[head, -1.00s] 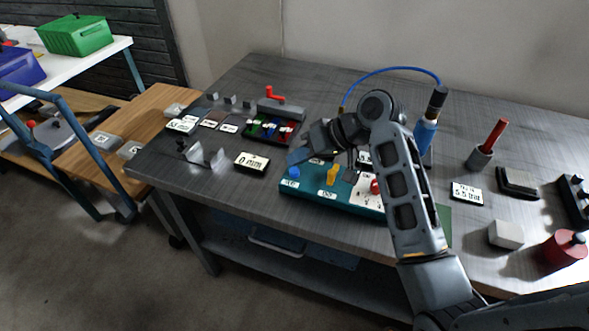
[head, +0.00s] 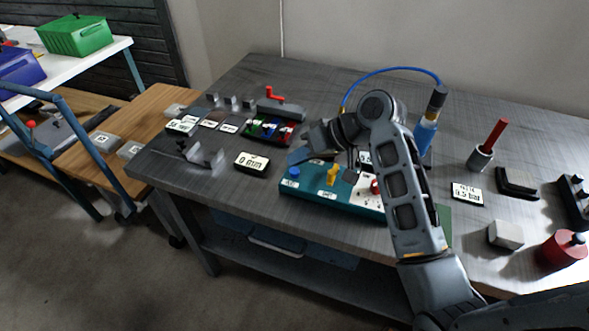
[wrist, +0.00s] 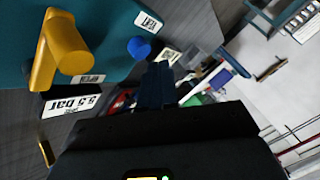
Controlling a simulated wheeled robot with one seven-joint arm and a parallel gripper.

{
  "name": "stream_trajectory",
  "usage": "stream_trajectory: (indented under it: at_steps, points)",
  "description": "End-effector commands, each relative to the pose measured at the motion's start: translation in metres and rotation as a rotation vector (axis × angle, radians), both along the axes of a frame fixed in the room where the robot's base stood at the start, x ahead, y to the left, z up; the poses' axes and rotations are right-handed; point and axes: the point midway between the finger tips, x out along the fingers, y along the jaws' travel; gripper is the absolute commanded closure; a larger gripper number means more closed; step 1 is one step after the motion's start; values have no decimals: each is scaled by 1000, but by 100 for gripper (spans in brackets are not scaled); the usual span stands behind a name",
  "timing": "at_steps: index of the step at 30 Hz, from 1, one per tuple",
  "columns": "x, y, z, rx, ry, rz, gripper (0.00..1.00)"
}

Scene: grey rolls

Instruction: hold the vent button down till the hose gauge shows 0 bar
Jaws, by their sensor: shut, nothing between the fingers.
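The teal panel (head: 317,204) lies on the bench. Its blue button (head: 294,173), labelled VENT, is at the left end; it also shows in the wrist view (wrist: 139,48). My gripper (head: 298,158) is shut and empty, pointing down close above the blue button. In the wrist view the fingertips (wrist: 159,68) are beside the button's image; I cannot tell whether they touch it. A yellow lever (head: 332,174) stands right of the button. A gauge card (wrist: 72,103) by the panel reads about 5.5 bar; in the head view my arm partly hides it.
A blue hose (head: 395,69) arcs behind my arm to a blue-bodied fitting (head: 425,135). Another display (head: 467,193), in bar, lies right; its first digit is unclear. A 0 mm display (head: 252,163) and grey brackets (head: 205,157) stand left. A red knob (head: 375,187) is on the panel.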

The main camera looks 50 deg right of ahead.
Motion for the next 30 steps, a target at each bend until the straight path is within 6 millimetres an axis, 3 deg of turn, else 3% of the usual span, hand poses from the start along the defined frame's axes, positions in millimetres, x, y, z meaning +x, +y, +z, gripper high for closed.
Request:
stream_trajectory:
  at_steps: [30]
  points:
    - [0, 0, -9, 0, 0, 0, 100]
